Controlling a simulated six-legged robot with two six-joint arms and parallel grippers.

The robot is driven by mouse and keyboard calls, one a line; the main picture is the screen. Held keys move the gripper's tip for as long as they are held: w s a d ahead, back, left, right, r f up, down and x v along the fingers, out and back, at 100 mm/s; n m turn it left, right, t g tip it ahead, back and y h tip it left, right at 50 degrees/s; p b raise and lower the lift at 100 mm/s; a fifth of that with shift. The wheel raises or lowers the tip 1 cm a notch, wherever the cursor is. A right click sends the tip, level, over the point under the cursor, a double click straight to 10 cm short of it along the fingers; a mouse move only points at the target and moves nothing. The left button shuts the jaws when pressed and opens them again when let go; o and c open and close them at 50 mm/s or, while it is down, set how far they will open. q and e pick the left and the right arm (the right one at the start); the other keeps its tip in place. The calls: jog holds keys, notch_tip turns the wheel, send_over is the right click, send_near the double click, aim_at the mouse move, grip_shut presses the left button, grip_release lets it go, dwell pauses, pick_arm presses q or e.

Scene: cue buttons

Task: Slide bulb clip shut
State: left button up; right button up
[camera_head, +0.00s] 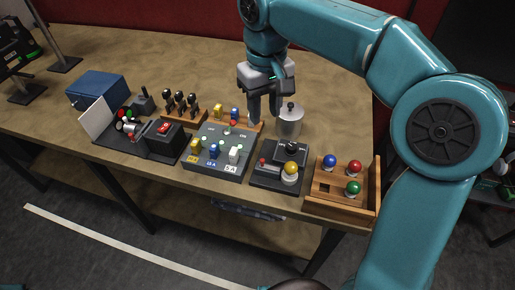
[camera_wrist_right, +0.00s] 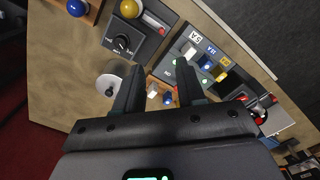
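A dark box (camera_head: 268,181) with a yellow bulb (camera_head: 290,171), a black knob and a small red-tipped slider (camera_head: 263,162) stands near the table's front edge. In the right wrist view, the yellow bulb (camera_wrist_right: 129,9), the red-tipped slider (camera_wrist_right: 162,29) and the black knob (camera_wrist_right: 122,43) show at the top. I cannot tell how far the slider is moved. My right gripper (camera_head: 263,117) hangs behind this box, pointing down. In the right wrist view its two fingers (camera_wrist_right: 160,78) are apart with nothing held. My left gripper is not in view.
A grey panel (camera_head: 207,163) with coloured fuses stands left of the box. A wooden crate (camera_head: 340,205) with blue, red and green bulbs stands right. A lidded metal jar (camera_head: 290,124) is close beside my right gripper. A wooden tray (camera_head: 248,124) with fuses lies behind the panel.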

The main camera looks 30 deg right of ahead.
aim_at(263, 160)
jog(key=f, duration=0.7)
jog(key=f+b, duration=0.1)
jog(key=f, duration=0.7)
jog(key=shift+s+a, duration=0.15)
jog(key=shift+s, duration=0.05)
jog(key=shift+w+a+f+b, duration=0.1)
jog(key=shift+w+f+b, duration=0.15)
jog(key=shift+f, duration=0.4)
jog(key=shift+s, duration=0.15)
